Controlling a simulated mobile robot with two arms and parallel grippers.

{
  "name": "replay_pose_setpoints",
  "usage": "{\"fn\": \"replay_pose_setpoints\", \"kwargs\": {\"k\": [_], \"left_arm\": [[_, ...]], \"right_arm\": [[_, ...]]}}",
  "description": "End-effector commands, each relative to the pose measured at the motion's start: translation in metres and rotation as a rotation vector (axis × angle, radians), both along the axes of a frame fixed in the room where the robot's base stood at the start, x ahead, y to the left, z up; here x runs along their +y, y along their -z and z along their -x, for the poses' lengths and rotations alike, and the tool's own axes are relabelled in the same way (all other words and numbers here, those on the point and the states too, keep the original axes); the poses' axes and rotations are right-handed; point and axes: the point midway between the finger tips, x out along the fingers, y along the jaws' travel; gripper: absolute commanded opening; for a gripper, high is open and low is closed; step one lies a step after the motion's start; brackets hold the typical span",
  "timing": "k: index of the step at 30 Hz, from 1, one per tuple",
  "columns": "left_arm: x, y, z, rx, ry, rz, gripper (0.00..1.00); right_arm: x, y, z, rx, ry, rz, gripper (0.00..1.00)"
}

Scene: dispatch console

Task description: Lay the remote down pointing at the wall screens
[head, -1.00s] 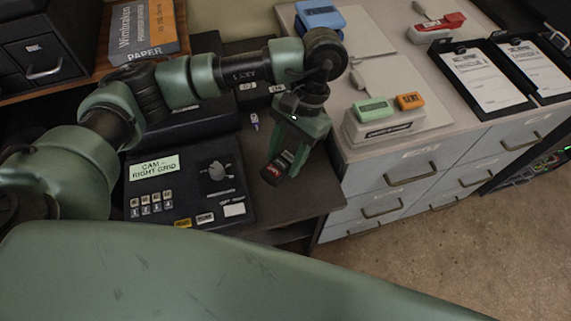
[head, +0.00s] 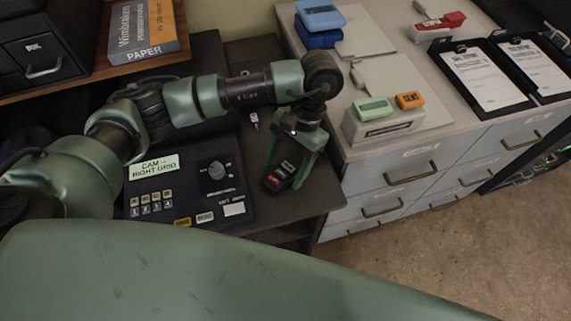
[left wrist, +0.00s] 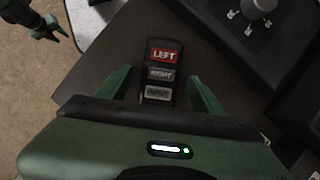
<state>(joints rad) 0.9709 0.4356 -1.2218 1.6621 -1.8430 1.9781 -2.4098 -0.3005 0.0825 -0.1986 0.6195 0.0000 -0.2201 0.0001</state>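The remote (head: 280,174) is a dark slab with a red LEFT button and two grey buttons. It appears to lie flat on the dark desk near its front right corner. In the head view its red end points to the lower left. In the left wrist view the remote (left wrist: 161,72) lies between my left fingers with a gap on both sides. My left gripper (head: 291,172) is open around it. My right gripper (left wrist: 58,36) shows at the top left of the left wrist view, its fingers apart and empty. The wall screens are not in view.
A control panel (head: 185,178) with a knob and keys stands left of the remote. A small purple-tipped item (head: 254,120) lies behind it. A grey drawer cabinet (head: 415,180) with stamps and clipboards adjoins on the right. The desk's front edge is close.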

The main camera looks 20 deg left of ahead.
Motion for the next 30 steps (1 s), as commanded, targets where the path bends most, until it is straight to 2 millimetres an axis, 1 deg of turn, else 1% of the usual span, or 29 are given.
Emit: {"fn": "replay_pose_setpoints", "kwargs": {"k": [5, 9, 11, 14, 15, 18, 24, 27, 30], "left_arm": [[0.0, 0.0, 0.0, 0.0, 0.0, 0.0, 0.67], [0.0, -0.005, 0.0, 0.0, 0.0, 0.0, 0.67], [-0.002, -0.009, -0.004, -0.003, 0.0, 0.0, 0.67], [-0.005, -0.025, -0.011, -0.006, 0.002, 0.001, 0.67], [-0.006, -0.035, -0.015, -0.008, 0.001, 0.0, 0.67], [-0.009, -0.056, -0.023, -0.008, 0.0, -0.001, 0.67], [-0.016, -0.092, -0.035, -0.005, 0.0, -0.001, 0.67], [-0.018, -0.104, -0.039, -0.003, 0.0, -0.001, 0.67], [-0.019, -0.11, -0.041, -0.001, -0.001, -0.001, 0.67]], "right_arm": [[0.001, 0.0, 0.0, -0.001, 0.0, -0.001, 0.36], [0.002, -0.005, 0.0, -0.001, 0.0, -0.002, 0.36], [0.002, 0.0, 0.0, -0.001, 0.0, -0.002, 0.36], [0.003, 0.006, 0.0, -0.001, 0.0, -0.004, 0.36], [0.004, 0.005, 0.0, -0.001, 0.0, -0.005, 0.36], [0.005, 0.008, 0.0, -0.001, 0.0, -0.006, 0.36], [0.005, 0.012, 0.0, -0.001, -0.001, -0.006, 0.36], [0.005, 0.013, 0.0, -0.001, -0.001, -0.006, 0.36], [0.005, 0.014, 0.0, -0.001, -0.001, -0.006, 0.36]]}}
